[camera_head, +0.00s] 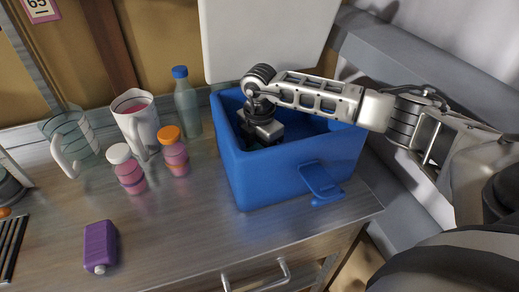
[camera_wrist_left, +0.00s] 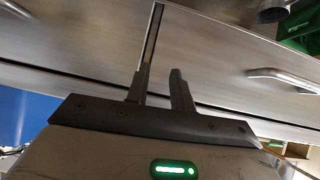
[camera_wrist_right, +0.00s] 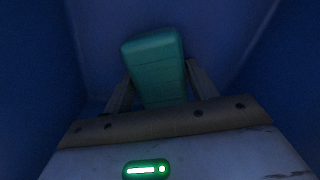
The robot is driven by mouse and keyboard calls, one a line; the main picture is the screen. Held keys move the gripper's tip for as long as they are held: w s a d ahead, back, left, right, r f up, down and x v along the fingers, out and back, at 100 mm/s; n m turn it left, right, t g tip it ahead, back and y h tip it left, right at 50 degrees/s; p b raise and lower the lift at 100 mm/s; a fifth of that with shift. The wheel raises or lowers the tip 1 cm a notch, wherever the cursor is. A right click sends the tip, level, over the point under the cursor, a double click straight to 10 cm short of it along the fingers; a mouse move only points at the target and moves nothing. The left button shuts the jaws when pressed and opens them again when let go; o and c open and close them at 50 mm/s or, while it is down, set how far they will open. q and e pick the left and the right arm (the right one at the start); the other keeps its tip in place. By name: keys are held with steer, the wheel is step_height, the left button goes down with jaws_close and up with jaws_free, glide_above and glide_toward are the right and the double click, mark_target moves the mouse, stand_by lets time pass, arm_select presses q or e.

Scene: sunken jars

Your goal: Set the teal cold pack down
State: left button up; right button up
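The teal cold pack (camera_wrist_right: 155,70) sits between the two fingers of my right gripper (camera_wrist_right: 160,85) in the right wrist view, and the fingers appear to press on its sides. My right gripper (camera_head: 264,132) reaches down into the open blue cooler box (camera_head: 250,178) in the head view, its fingers hidden behind the front wall. Whether the pack touches the cooler's floor cannot be told. My left gripper (camera_wrist_left: 162,88) is outside the head view. Its fingers are empty and a narrow gap apart, in front of a drawer front (camera_wrist_left: 225,70).
Left of the cooler stand a bottle (camera_head: 187,102), two jars with orange (camera_head: 173,150) and white lids (camera_head: 127,170), a white pitcher (camera_head: 137,122) and a glass pitcher (camera_head: 75,140). A purple container (camera_head: 101,245) lies in front. The cooler's pale lid (camera_head: 265,40) stands up behind.

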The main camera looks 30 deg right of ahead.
steer(key=shift+o, duration=1.1)
steer(key=shift+r, duration=0.1)
steer(key=shift+r, duration=0.25)
step_height(320, 180, up, 12)
steer(key=shift+f, duration=0.15)
